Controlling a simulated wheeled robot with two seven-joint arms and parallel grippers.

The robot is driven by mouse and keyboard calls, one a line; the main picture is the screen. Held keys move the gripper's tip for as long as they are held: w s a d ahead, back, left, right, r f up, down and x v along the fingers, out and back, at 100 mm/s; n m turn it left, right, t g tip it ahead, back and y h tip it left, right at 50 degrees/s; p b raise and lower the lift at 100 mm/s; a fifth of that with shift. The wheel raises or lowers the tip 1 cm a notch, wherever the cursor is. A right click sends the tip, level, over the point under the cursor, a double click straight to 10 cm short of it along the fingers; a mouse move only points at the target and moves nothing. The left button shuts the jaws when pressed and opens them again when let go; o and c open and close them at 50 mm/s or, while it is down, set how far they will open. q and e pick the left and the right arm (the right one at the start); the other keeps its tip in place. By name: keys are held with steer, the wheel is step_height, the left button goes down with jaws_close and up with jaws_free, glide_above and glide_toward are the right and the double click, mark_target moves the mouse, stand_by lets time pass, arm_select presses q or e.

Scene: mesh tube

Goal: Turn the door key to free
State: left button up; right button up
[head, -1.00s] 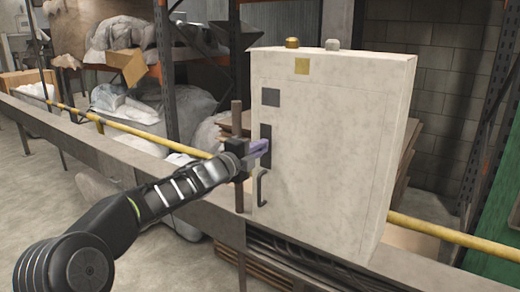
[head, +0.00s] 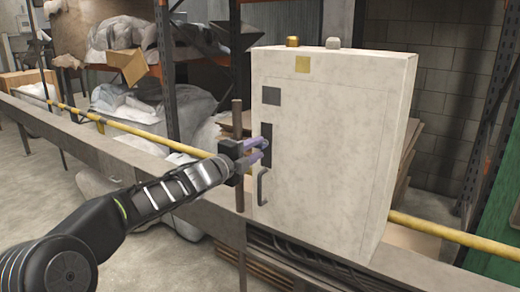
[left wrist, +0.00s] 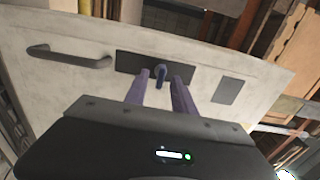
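The key (left wrist: 160,76) is a small dark blue-grey piece at a round lock in the dark lock plate (left wrist: 126,62) on the cabinet door. The dark plate also shows in the head view (head: 267,130). My left gripper (head: 262,150) is in front of the plate with its two purple fingers apart. In the left wrist view the fingers of the left gripper (left wrist: 160,84) lie on either side of the key, with gaps visible. I cannot tell how deep the key sits between them. In the head view the key is not clear. My right gripper is out of view.
The pale cabinet (head: 335,150) stands upright on a ledge. A curved door handle (head: 262,187) is just below the lock plate; a dark square (head: 271,96) is above it. A brown upright post (head: 238,190) stands close to my gripper. A yellow rail (head: 140,130) runs behind.

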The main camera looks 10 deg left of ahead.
arm_select(q)
steer(key=v, duration=0.5)
steer(key=shift+s, duration=0.15)
